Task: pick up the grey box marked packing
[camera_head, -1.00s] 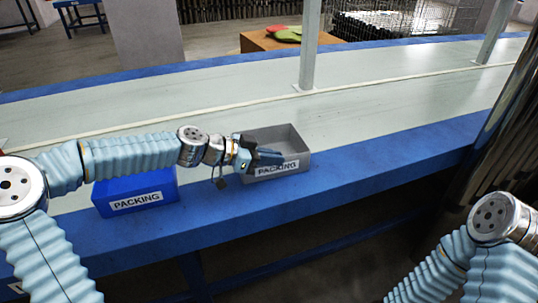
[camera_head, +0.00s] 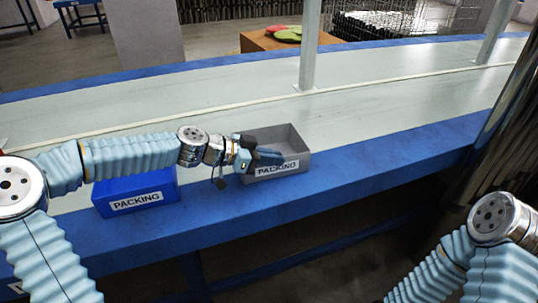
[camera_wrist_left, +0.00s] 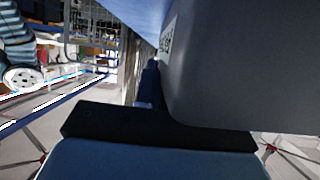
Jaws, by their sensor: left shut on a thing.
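The grey box marked PACKING (camera_head: 297,140) sits on the near side of the conveyor, by the blue edge. It is open at the top and looks empty apart from my finger. My left gripper (camera_head: 266,160) reaches in from the left and is shut on the box's near wall, just above the label. In the left wrist view the grey box wall (camera_wrist_left: 240,65) fills the upper right, close against the dark finger pad. My right arm shows at the lower right of the head view; its gripper is out of view.
A grey post (camera_head: 309,45) rises behind the grey box. The conveyor (camera_head: 400,100) is clear to the right. A wire cage (camera_head: 440,20) stands beyond it.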

